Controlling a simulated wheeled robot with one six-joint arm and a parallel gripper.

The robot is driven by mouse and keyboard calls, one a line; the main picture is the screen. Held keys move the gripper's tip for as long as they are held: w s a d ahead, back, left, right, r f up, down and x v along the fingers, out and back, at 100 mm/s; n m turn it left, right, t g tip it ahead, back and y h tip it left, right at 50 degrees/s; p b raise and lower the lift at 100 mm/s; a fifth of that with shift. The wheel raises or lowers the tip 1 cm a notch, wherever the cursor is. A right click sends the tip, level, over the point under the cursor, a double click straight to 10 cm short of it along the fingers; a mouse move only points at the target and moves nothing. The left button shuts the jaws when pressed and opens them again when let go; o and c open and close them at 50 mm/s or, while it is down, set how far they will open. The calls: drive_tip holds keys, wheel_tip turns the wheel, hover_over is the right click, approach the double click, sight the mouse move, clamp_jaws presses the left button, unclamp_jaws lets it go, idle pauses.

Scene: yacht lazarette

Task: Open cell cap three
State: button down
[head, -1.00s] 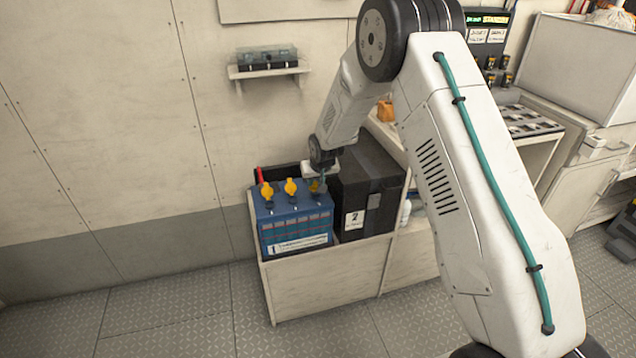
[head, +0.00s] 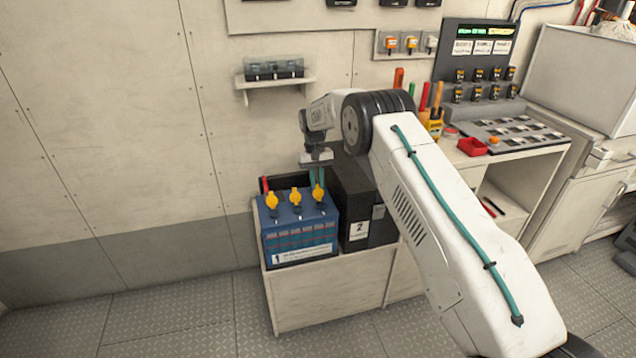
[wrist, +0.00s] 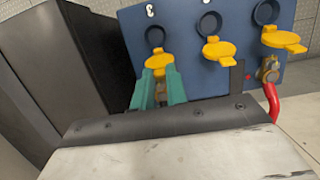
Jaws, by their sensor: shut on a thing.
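The middle cap (wrist: 217,49) and the far cap (wrist: 284,40) also stand off dark round openings. My gripper (wrist: 160,82) has its teal fingers shut on cap three's tab. In the head view it comes down from above onto the right-hand cap (head: 318,193).
A black box (head: 358,229) labelled 2 stands close on the right of the battery. A red cable (wrist: 272,104) joins a terminal clamp. A small wall shelf (head: 275,84) is above.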

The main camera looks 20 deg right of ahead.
drive_tip(key=shift+a+f+g, duration=0.1)
drive_tip(key=shift+f+g, duration=0.45)
drive_tip(key=shift+g, duration=0.05)
drive_tip(key=c, duration=1.4)
unclamp_jaws()
drive_tip(key=shift+w+r, duration=0.1)
drive_tip(key=shift+r, duration=0.05)
drive_tip(key=v, duration=0.7)
drive_tip(key=shift+w+r, duration=0.15)
drive_tip(key=shift+r, duration=0.15)
